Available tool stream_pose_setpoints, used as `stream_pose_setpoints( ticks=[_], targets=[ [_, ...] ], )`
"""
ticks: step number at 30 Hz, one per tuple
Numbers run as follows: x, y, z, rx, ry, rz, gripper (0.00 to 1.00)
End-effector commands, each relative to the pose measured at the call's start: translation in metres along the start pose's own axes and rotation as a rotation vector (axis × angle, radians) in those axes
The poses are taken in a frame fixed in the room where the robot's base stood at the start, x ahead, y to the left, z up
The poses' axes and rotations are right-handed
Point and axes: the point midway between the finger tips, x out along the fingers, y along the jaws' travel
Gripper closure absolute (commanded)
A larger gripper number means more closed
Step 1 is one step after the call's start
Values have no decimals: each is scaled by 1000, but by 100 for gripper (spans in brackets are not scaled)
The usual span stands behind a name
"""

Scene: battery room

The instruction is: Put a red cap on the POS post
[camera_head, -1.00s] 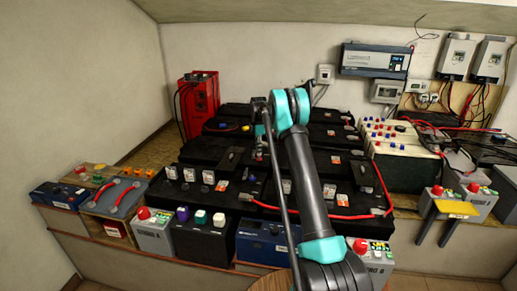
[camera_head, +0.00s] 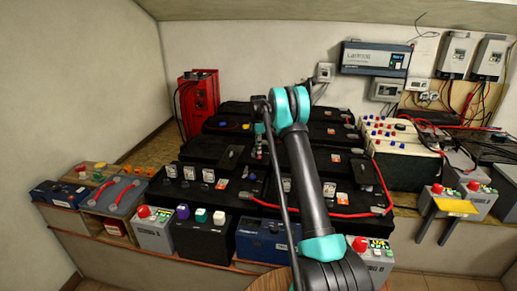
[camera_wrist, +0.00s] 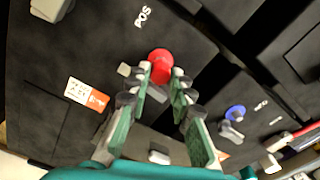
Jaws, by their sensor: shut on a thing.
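In the wrist view, my gripper (camera_wrist: 162,74) is shut on a red cap (camera_wrist: 159,62), with one finger on each side of it. I cannot tell whether the cap touches a post. In the head view, the fingers and cap are mostly hidden by my arm.
Black batteries fill the bench around my arm. A red unit (camera_head: 198,100) stands at the back left, and cream batteries (camera_head: 402,145) at the right. Grey boxes with red knobs line the front, including one at left (camera_head: 152,232). An orange-and-white label (camera_wrist: 88,95) lies near the fingers.

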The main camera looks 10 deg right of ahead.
Motion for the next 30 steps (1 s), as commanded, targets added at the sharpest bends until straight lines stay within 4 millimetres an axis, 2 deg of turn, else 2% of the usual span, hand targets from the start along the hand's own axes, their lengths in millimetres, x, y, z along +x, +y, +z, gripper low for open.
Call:
stream_pose_setpoints(
  ticks=[30],
  targets=[
    [10, 0, 0, 0, 0, 0, 87]
  ],
)
